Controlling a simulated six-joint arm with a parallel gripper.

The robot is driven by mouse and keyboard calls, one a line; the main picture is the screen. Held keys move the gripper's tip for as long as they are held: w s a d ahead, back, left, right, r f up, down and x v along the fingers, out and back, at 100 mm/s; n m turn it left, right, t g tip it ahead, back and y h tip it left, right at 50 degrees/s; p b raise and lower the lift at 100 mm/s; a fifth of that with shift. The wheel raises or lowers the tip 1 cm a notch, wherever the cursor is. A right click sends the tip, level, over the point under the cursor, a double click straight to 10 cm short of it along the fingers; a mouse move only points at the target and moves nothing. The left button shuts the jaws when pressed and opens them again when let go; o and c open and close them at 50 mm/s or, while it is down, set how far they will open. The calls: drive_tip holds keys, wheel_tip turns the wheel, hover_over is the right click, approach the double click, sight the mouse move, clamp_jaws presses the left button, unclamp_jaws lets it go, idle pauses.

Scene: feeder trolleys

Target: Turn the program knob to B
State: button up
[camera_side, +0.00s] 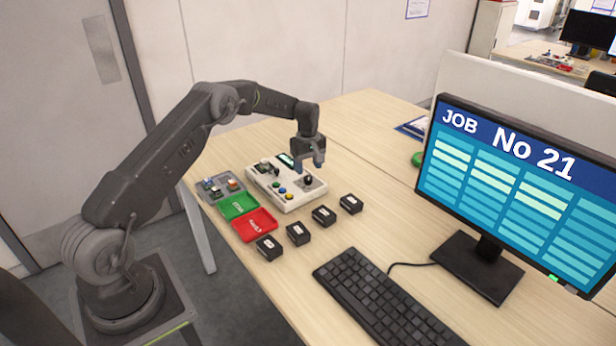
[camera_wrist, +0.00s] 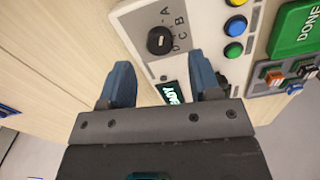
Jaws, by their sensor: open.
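The program knob (camera_wrist: 160,40) is a round black dial with a light mark, on the white control box (camera_side: 290,203). The letters A, B, C and D stand beside it; I cannot tell which letter the mark points to. In the side view a black knob (camera_side: 308,180) stands on the box's right part. My gripper (camera_wrist: 162,72) is open and empty, its blue fingers pointing down over the box. In the wrist view the knob lies beyond the fingertips, apart from them. In the side view my gripper (camera_side: 310,163) hangs above the box near the black knob.
The box has coloured buttons (camera_wrist: 235,26) and a lit display (camera_wrist: 173,92). A green tray (camera_side: 238,206), a red tray (camera_side: 256,225) and a grey tray with small parts (camera_side: 217,187) lie beside it. Several black blocks (camera_side: 323,215), a keyboard (camera_side: 380,300) and a monitor (camera_side: 520,190) stand nearby.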

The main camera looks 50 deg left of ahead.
sight(308, 177)
drive_tip(key=shift+f, duration=2.2)
drive_tip(key=c, duration=0.9)
